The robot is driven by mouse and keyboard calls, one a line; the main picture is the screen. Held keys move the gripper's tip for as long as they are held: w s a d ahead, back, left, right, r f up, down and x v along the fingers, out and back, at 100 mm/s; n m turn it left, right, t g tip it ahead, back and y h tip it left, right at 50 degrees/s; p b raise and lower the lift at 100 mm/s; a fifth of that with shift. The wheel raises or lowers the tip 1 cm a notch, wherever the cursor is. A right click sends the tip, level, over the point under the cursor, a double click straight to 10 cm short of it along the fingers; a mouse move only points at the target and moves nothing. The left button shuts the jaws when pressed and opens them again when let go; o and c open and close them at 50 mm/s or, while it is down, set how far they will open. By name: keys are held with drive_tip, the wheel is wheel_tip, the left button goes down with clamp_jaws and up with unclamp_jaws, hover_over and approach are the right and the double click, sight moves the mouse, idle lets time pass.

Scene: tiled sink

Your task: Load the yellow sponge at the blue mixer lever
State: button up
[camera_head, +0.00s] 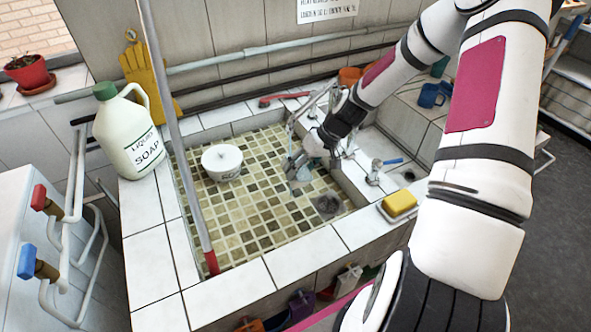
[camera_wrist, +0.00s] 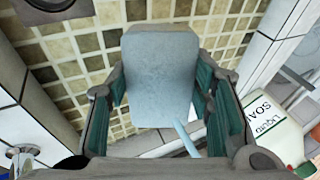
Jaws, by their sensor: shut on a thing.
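The yellow sponge (camera_head: 399,203) lies on a small pale dish at the sink's front right rim, apart from my gripper. The blue mixer lever (camera_head: 392,161) sits on a chrome tap on the right ledge, just behind the sponge. My gripper (camera_head: 298,170) is low over the tiled basin, left of the lever. In the wrist view my gripper (camera_wrist: 157,88) is shut on a flat, pale grey-blue block (camera_wrist: 160,62). A thin light-blue strip shows below the block. The sponge is not seen in the wrist view.
A soap jug (camera_head: 127,135) is on the left rim. A slanted pole (camera_head: 180,130) crosses the left side. The front rim is mostly clear.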

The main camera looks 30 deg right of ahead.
drive_tip(key=s+d+p, duration=0.2)
drive_tip(key=s+d, duration=0.1)
drive_tip(key=d, duration=0.3)
drive_tip(key=shift+s+d, duration=0.2)
drive_tip(key=shift+s, duration=0.2)
idle(1.3)
drive_tip(key=s+d+r+p, duration=0.2)
drive_tip(key=d+r+p, duration=0.1)
drive_tip(key=d+r, duration=0.1)
drive_tip(key=shift+s+d, duration=0.15)
drive_tip(key=shift+s, duration=0.15)
drive_tip(key=shift+s, duration=0.1)
idle(0.9)
